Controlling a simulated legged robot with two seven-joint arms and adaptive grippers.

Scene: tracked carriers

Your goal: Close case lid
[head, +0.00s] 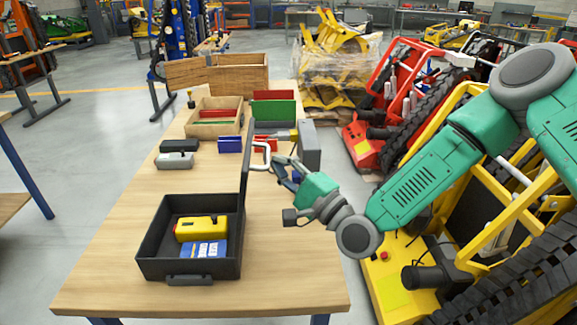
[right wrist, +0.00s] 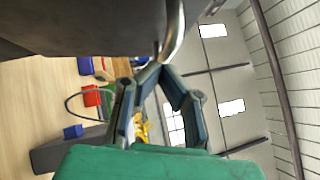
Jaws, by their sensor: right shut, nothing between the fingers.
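The black case (head: 158,245) stands open near the front of the wooden table. A yellow device (head: 201,229) and a blue-and-white packet (head: 204,249) lie inside it. Its lid (head: 245,165) stands upright along the case's right side, seen nearly edge-on. A pale metal handle (head: 262,148) sticks out from the lid's outer side, and it also shows in the right wrist view (right wrist: 175,32), close to my fingertips. My right gripper (head: 279,164) is shut and empty, just right of the lid. In the right wrist view the lid (right wrist: 90,25) fills the top left. I cannot tell whether the fingers touch the handle.
Behind the case are a grey device (head: 175,160), a wooden box (head: 214,122), blue and red bins and a green bin (head: 274,111). A grey block (head: 308,146) stands behind my right gripper. Yellow and red tracked carriers (head: 400,275) stand right of the table. The table's front right is clear.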

